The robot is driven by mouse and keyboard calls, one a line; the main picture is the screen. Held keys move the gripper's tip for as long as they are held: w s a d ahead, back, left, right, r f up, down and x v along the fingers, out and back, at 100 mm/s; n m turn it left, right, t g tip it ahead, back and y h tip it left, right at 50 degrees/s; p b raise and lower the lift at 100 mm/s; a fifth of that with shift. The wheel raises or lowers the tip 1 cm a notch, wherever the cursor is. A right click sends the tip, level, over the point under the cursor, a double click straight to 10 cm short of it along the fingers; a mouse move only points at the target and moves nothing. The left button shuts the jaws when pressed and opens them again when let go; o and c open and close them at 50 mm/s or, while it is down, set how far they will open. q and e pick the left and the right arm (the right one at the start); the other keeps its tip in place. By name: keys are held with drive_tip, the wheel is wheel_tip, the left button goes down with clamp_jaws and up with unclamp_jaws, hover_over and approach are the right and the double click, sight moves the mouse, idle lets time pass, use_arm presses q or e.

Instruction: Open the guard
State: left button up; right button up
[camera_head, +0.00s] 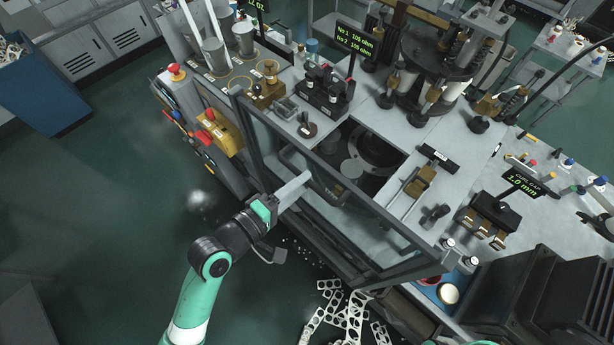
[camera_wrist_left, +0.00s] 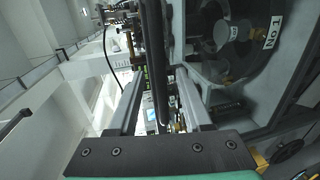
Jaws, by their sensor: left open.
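The guard (camera_head: 380,208) is a dark-framed clear panel along the front of the machine, and it looks closed across the opening. A dark upright bar (camera_wrist_left: 152,60), which looks like the guard's handle or frame, shows in the left wrist view. My left gripper (camera_head: 308,180) is at the front of the guard, reaching in from the lower left. In the left wrist view its two pale fingers (camera_wrist_left: 157,88) are apart, with the bar between them. I cannot tell whether either finger touches the bar. My right gripper is not in view.
A dark round die area (camera_head: 375,150) lies behind the guard. A red stop button (camera_head: 176,72) and yellow box (camera_head: 222,132) stand at the left. Punched metal scrap (camera_head: 350,318) lies on the floor below. The floor to the left is clear.

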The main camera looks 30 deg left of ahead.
use_arm(q)
drive_tip(key=shift+x, duration=1.4)
clamp_jaws()
